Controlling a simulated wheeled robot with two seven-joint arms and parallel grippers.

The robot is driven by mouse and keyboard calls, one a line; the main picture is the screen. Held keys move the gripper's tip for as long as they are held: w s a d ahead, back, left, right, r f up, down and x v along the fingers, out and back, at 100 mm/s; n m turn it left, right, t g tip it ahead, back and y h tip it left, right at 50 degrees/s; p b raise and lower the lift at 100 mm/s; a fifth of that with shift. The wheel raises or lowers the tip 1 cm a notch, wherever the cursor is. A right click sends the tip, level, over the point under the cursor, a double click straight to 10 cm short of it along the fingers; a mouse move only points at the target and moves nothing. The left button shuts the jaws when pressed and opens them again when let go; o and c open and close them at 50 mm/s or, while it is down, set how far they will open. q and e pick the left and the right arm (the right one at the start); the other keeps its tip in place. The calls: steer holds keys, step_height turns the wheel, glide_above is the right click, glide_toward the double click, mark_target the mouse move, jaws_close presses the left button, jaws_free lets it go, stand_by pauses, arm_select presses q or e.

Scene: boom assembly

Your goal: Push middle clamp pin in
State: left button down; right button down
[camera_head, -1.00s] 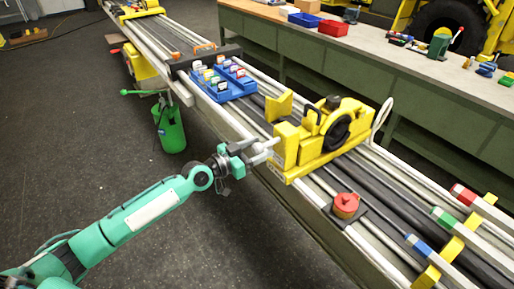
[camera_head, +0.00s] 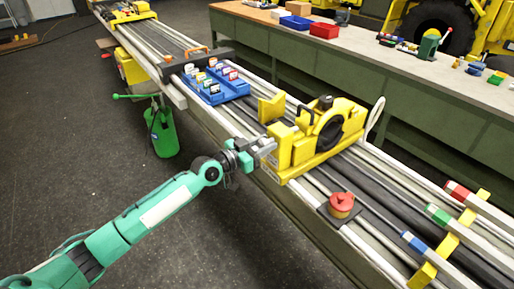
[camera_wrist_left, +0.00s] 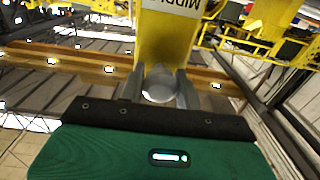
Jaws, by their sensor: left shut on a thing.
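The yellow middle clamp (camera_head: 315,143) stands on the boom rails, with a black ring in its upright. My left gripper (camera_head: 266,151) is at the clamp's left face, its fingertips very close to the yellow block. In the left wrist view, the two grey fingers (camera_wrist_left: 160,88) are shut around the rounded silver clamp pin (camera_wrist_left: 158,86). The pin is in front of the yellow block (camera_wrist_left: 165,35), which carries a partly cut-off "MIDDLE" label. How deep the pin sits is hidden. My right gripper is not in view.
A blue tray (camera_head: 222,92) with several small coloured items sits on the boom behind the clamp. A red knob (camera_head: 341,203) is in front of it.

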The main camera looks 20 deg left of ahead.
arm_select(q)
steer(key=c, duration=1.2)
jaws_free()
steer(key=shift+r, duration=0.1)
steer(key=shift+c, duration=0.2)
steer(key=shift+o, duration=1.4)
steer(key=shift+w+d, duration=0.15)
steer(key=shift+w, duration=0.05)
steer(key=shift+s, duration=0.1)
